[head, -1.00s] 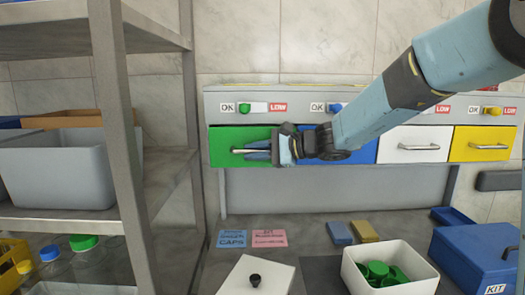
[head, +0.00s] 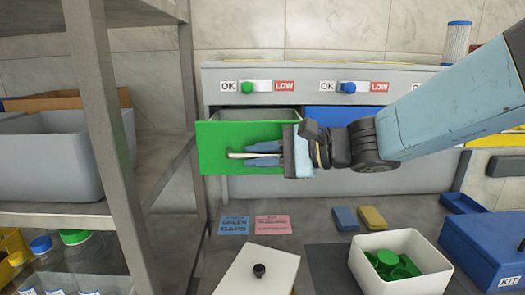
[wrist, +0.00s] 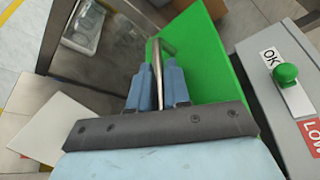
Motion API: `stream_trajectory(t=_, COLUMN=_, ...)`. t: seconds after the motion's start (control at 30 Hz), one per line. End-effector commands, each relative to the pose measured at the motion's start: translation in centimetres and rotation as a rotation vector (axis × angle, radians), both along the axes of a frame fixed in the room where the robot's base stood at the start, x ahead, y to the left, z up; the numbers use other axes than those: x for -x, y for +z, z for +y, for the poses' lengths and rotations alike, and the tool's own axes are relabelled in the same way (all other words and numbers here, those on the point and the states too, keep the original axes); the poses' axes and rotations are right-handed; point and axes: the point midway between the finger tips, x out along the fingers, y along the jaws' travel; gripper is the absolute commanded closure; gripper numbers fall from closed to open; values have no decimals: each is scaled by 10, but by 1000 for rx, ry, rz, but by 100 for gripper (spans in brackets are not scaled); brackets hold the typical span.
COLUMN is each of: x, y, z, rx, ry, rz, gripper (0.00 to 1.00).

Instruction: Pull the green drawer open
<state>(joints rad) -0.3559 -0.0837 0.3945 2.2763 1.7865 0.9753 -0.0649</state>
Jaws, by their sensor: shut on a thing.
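The green drawer (head: 215,137) stands out from the grey cabinet at its left end, partly open, with a strip of its grey inside showing behind the front. My gripper (head: 245,155) is in front of it, reaching in from the right. Its blue fingers are shut on the drawer's metal bar handle (head: 238,155). In the wrist view the handle (wrist: 157,50) runs between the two fingertips (wrist: 158,85), with the green drawer front (wrist: 200,50) just beyond. My gripper hides part of the drawer front's right side.
A metal shelf post (head: 103,130) stands close to the left of the drawer. The blue drawer (head: 330,113) beside it is shut. A white box of green caps (head: 365,287) and a white lidded box (head: 240,280) stand on the counter below.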

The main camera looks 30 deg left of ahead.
Motion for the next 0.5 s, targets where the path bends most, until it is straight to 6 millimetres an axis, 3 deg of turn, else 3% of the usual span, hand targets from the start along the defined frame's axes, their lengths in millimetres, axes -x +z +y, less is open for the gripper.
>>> stream_trajectory(t=0.2, x=4, y=0, z=1, rx=-1, ry=9, rz=0, gripper=100)
stream_trajectory(t=0.23, x=4, y=0, z=1, rx=-1, ry=9, rz=0, gripper=81)
stream_trajectory(t=0.27, x=4, y=0, z=1, rx=-1, ry=9, rz=0, gripper=78)
stream_trajectory(t=0.5, x=2, y=0, z=0, rx=0, ry=6, rz=0, gripper=77)
